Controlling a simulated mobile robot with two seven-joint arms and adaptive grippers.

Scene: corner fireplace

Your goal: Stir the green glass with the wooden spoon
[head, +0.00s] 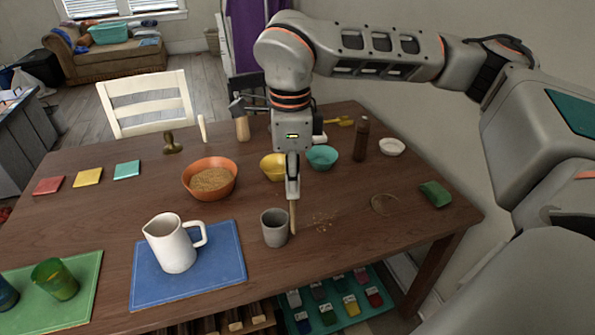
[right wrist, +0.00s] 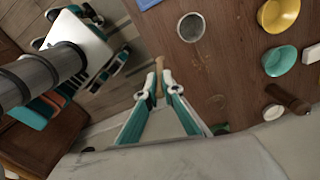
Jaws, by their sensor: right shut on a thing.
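The green glass (head: 54,278) stands on a green mat (head: 84,317) at the table's left front. My right gripper (head: 292,178) is far to its right, pointing down beside a grey cup (head: 274,227). It is shut on the wooden spoon (head: 293,215), a thin light-brown stick hanging below the fingers. In the right wrist view the spoon (right wrist: 160,78) shows between the fingertips, and the grey cup (right wrist: 191,27) is apart from it. The spoon's upper part is hidden by the gripper. My left gripper is not in view.
A white pitcher (head: 172,243) on a blue mat (head: 218,287) stands between the cup and the green glass. An orange bowl (head: 210,190), a yellow bowl (head: 273,166) and a teal bowl (head: 322,157) stand behind. A brown bottle (head: 361,139) is at the right. Crumbs lie right of the cup.

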